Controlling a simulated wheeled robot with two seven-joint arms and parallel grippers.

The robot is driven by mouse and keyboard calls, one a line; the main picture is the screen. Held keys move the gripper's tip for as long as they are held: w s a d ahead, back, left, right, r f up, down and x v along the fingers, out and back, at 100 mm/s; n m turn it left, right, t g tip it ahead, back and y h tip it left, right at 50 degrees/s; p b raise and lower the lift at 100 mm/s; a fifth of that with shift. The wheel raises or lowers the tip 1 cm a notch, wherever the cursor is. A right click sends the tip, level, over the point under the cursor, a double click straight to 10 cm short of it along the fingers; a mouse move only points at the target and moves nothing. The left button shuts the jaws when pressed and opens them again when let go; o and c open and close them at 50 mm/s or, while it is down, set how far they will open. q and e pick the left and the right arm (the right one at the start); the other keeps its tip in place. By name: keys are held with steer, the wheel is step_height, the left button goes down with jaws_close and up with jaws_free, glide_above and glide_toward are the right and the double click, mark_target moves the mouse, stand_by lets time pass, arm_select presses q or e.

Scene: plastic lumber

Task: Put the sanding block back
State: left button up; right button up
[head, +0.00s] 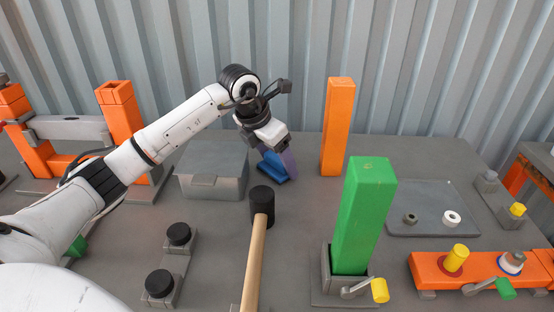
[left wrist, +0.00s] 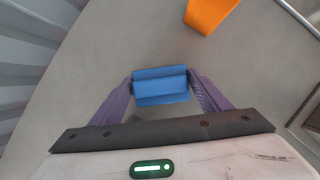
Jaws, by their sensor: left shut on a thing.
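The blue sanding block (head: 271,166) is at the back middle of the table, beside the grey box. My left gripper (head: 279,161) reaches down over it with purple fingers. In the left wrist view the block (left wrist: 160,86) sits between the two fingertips of the left gripper (left wrist: 161,82), which is shut on it. The block looks tilted in the head view. It is at or close to the table top; I cannot tell whether it touches. My right gripper is not in view.
A grey lidded box (head: 213,172) stands just left of the block. An orange post (head: 336,125) stands to its right, a green post (head: 362,215) nearer. A grey tray (head: 430,228) holds small rings. A corrugated wall (head: 300,60) closes the back.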

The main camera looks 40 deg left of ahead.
arm_select(q)
steer(key=shift+f, duration=0.2)
steer(key=o, duration=1.1)
steer(key=shift+r, duration=0.1)
steer(key=v, duration=1.2)
steer(key=shift+s, duration=0.1)
